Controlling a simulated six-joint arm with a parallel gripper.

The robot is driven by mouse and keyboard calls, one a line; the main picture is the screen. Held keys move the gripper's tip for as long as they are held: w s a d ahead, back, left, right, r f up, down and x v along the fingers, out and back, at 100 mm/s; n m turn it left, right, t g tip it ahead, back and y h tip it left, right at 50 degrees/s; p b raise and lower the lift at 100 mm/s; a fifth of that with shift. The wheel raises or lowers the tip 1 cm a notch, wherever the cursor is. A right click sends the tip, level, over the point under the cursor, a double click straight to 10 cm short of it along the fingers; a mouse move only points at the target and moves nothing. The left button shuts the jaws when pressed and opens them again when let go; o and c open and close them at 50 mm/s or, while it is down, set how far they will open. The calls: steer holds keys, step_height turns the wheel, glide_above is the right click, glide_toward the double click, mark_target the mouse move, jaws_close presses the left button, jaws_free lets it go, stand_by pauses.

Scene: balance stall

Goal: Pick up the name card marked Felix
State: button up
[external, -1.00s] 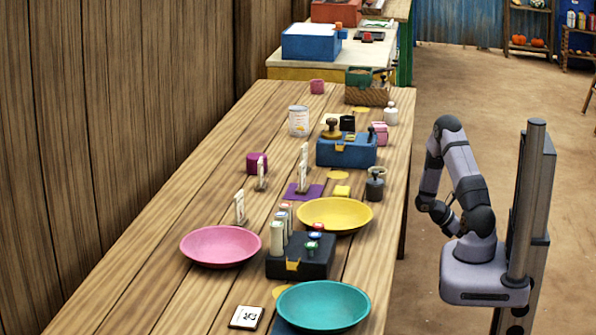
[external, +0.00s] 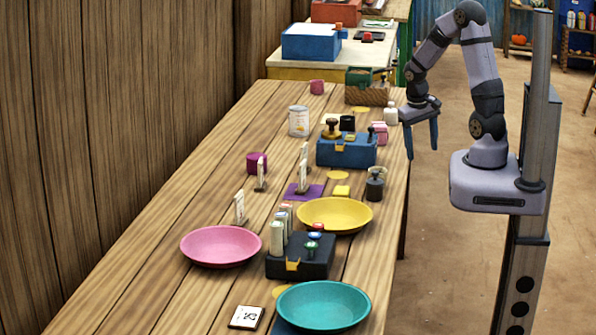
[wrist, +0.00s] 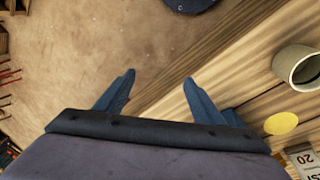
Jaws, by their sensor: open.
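Several pale upright cards stand on the long wooden table in the external view: one (external: 240,208) behind the pink plate, one (external: 260,174) by the purple block, and one (external: 303,168) on a purple mat. Their writing is too small to read, so I cannot tell which is marked Felix. My gripper (external: 422,150) is open and empty at the table's right edge, above the floor side. In the wrist view, my gripper (wrist: 158,82) has its two fingers apart with bare floor and the table edge beyond them.
A pink plate (external: 221,246), yellow plate (external: 352,229) and teal plate (external: 322,306) lie on the near half. A dark block (external: 300,268) with upright pieces and a blue box (external: 346,152) stand between. A grey-green cup (wrist: 297,66) shows in the wrist view. The left strip of table is mostly bare.

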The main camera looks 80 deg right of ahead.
mark_target(262, 166)
steer(key=w+r+n+t+h+p, duration=0.2)
steer(key=w+r+t+h+p, duration=0.55)
steer(key=w+r, duration=1.75)
steer(key=w+a+f+n+t+y+b, duration=0.5)
steer(key=w+a+f+t+y+b, duration=0.1)
steer(key=w+a+f+b, duration=0.25)
steer(key=w+a+f+n+t+y+b, duration=0.2)
steer(key=a+f+n+y+b, duration=0.35)
steer(key=a+f, duration=0.85)
steer(key=shift+m+g+h, duration=0.35)
steer(key=shift+m+h, duration=0.05)
steer(key=shift+m, duration=0.05)
steer(key=shift+a+p+x, duration=0.1)
steer(key=shift+p+x, duration=0.3)
steer(key=shift+x, duration=1.45)
steer(key=shift+a+p+x, duration=0.15)
steer(key=shift+p+x, duration=0.2)
steer(key=shift+x, duration=1.5)
steer(key=shift+r, duration=0.2)
steer(key=shift+c, duration=0.2)
